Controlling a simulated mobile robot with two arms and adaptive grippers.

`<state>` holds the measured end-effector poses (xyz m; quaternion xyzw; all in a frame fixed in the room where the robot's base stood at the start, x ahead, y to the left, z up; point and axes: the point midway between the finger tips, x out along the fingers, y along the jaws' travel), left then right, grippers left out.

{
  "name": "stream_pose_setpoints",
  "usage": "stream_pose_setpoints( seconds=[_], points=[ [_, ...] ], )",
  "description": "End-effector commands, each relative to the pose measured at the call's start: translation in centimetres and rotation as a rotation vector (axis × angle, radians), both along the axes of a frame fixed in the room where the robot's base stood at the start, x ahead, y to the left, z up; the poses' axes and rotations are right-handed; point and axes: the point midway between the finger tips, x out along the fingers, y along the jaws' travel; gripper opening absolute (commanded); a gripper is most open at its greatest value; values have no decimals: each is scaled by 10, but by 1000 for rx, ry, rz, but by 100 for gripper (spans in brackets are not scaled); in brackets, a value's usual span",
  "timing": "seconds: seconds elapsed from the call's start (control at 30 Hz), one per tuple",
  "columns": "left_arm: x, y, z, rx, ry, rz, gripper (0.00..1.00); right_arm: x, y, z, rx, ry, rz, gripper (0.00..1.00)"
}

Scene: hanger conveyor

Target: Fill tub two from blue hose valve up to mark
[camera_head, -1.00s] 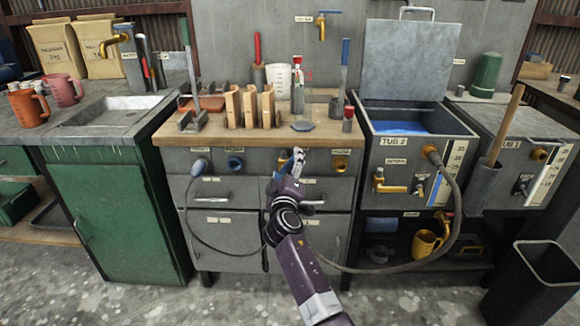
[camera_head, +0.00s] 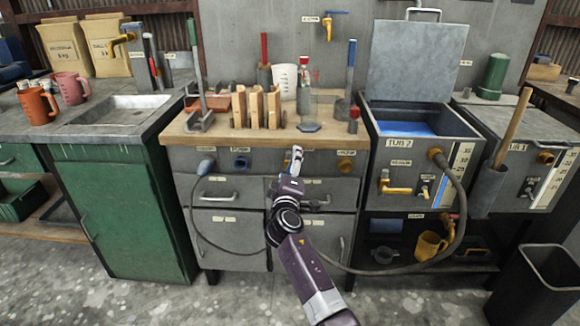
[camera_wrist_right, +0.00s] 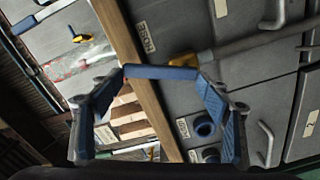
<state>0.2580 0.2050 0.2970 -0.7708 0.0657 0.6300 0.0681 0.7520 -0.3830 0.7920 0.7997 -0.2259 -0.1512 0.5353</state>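Tub two (camera_head: 376,158) stands right of the bench with its lid up and blue water (camera_head: 405,128) inside. Its front has a marked scale (camera_head: 459,165) with a blue strip beside it, and a yellow tap (camera_head: 392,186). A blue port (camera_head: 240,163) and yellow port (camera_head: 346,163) are there too. My right gripper (camera_head: 296,154) is before the bench front between these ports. My left gripper is out of view.
The bench top (camera_head: 240,136) holds wooden blocks, a bottle (camera_head: 304,92), a white beaker (camera_head: 285,80) and upright levers with green, red and blue handles. A blue-handled tap (camera_head: 328,24) is on the wall. A dark bin (camera_head: 535,282) stands at the lower right.

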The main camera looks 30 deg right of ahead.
Motion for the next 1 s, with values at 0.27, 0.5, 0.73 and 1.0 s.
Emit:
stream_pose_setpoints(
  seconds=[0.27, 0.5, 0.73, 1.0],
  points=[
    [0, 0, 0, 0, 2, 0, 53, 0, 0, 1, 0, -3, 1, 88],
    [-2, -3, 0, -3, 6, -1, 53, -2, 2, 0, 2, -1, 1, 88],
    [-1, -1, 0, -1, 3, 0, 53, -27, 17, -1, 4, -2, 2, 88],
    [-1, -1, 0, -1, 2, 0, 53, -73, 46, 0, 3, -1, 2, 88]
  ],
)
